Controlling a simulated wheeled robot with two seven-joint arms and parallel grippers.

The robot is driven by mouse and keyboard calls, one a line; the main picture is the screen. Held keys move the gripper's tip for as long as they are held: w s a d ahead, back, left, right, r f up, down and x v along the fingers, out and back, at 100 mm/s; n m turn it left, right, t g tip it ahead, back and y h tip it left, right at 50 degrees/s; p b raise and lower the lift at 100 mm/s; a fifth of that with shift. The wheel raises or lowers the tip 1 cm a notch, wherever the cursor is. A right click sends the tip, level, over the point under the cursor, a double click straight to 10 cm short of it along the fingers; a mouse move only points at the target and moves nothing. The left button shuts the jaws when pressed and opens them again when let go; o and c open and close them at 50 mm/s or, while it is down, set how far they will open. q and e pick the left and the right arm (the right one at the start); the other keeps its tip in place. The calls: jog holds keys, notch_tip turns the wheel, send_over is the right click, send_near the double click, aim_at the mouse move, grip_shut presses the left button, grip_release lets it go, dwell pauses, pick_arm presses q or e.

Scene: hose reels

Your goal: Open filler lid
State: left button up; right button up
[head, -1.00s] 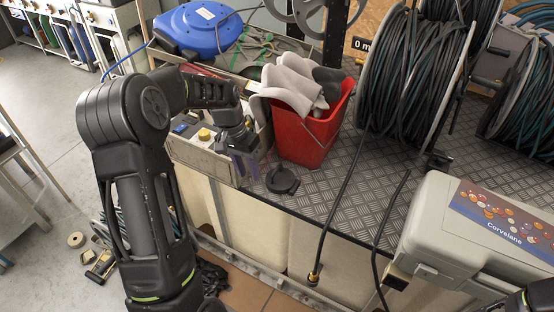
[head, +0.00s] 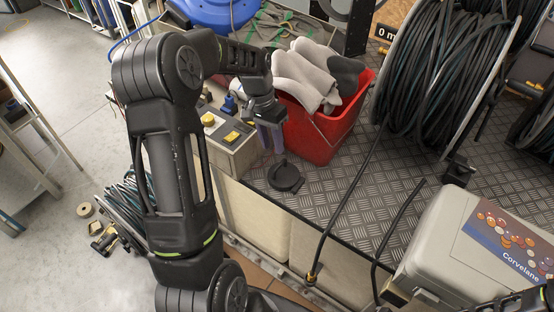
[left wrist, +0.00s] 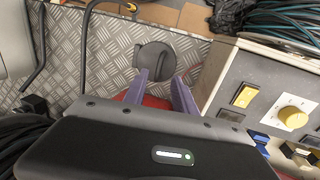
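The filler lid is a round black cap with a raised grip (head: 285,176), closed flat on the diamond-plate deck near its front edge. It also shows in the left wrist view (left wrist: 155,61), just beyond my fingertips. My left gripper (head: 271,148) hangs above and slightly behind the lid, beside the red bucket. In the left wrist view its two purple fingers (left wrist: 160,82) are apart with nothing between them; they appear near the lid's near edge, and I cannot tell if they touch it. Only a bit of my right arm shows at bottom right; its gripper is not visible.
A red bucket (head: 327,128) with grey gloves stands close behind the gripper. A control box (head: 227,145) with yellow switches is left of the lid. Hose reels (head: 440,70) and a grey case (head: 470,245) stand right. Deck right of the lid is mostly clear, crossed by a black hose.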

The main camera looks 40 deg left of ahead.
pick_arm(q)
jog(key=p, duration=0.1)
send_over(284, 171)
jog(key=s+a, duration=0.2)
jog(key=f, duration=0.7)
jog(key=shift+d+f, duration=0.2)
jog(key=shift+d, duration=0.05)
jog(key=shift+c, duration=0.2)
grip_shut()
dwell(0.5)
